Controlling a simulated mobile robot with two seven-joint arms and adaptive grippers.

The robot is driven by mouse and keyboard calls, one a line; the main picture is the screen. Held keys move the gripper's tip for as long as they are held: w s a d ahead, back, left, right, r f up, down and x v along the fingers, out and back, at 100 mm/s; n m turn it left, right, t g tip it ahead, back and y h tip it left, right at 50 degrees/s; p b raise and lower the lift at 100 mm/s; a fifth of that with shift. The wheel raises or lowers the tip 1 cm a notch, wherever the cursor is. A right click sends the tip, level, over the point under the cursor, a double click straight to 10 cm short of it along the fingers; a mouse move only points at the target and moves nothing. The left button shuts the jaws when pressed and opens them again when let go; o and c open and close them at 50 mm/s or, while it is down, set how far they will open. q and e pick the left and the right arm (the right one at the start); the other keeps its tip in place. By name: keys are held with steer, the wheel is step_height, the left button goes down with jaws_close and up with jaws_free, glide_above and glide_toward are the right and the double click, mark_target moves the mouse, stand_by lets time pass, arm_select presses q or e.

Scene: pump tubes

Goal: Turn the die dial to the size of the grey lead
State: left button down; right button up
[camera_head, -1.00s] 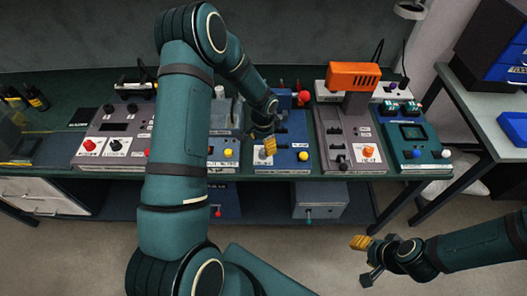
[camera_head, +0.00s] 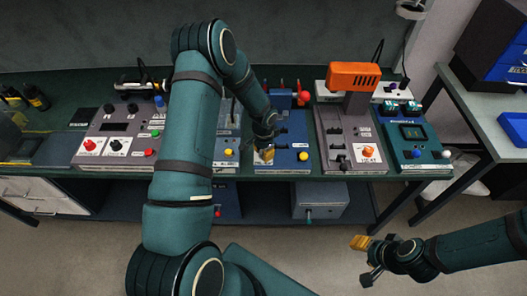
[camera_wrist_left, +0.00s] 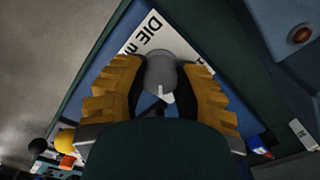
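The blue die station (camera_head: 290,128) stands on the bench. Its grey round dial with a white pointer (camera_wrist_left: 160,72) shows in the left wrist view, beside a white label beginning "DIE" (camera_wrist_left: 146,32). My left gripper (camera_head: 265,156) is at the station's front left, and its yellow-padded fingers (camera_wrist_left: 160,80) are on either side of the dial. They look apart, with the dial between them; firm contact does not show. In the head view the gripper covers the dial. My right gripper (camera_head: 364,260) is open and empty, in front of the bench. I cannot make out a grey lead.
A yellow knob (camera_head: 228,153) and the grey station with an orange knob (camera_head: 368,152) flank the blue station. A teal station (camera_head: 418,150) is at the right. The floor before the bench is clear around my right gripper.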

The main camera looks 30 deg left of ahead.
arm_select(q)
steer(key=shift+f+n+b, duration=0.15)
steer(key=shift+n+b, duration=0.8)
steer(key=shift+n, duration=0.05)
steer(key=shift+n+b, duration=0.9)
steer(key=shift+n, duration=0.3)
steer(key=shift+n+b, duration=0.55)
steer(key=shift+n, duration=0.55)
steer(key=shift+n+b, duration=0.4)
steer(key=shift+n, duration=0.7)
steer(key=c, duration=0.6)
jaws_free()
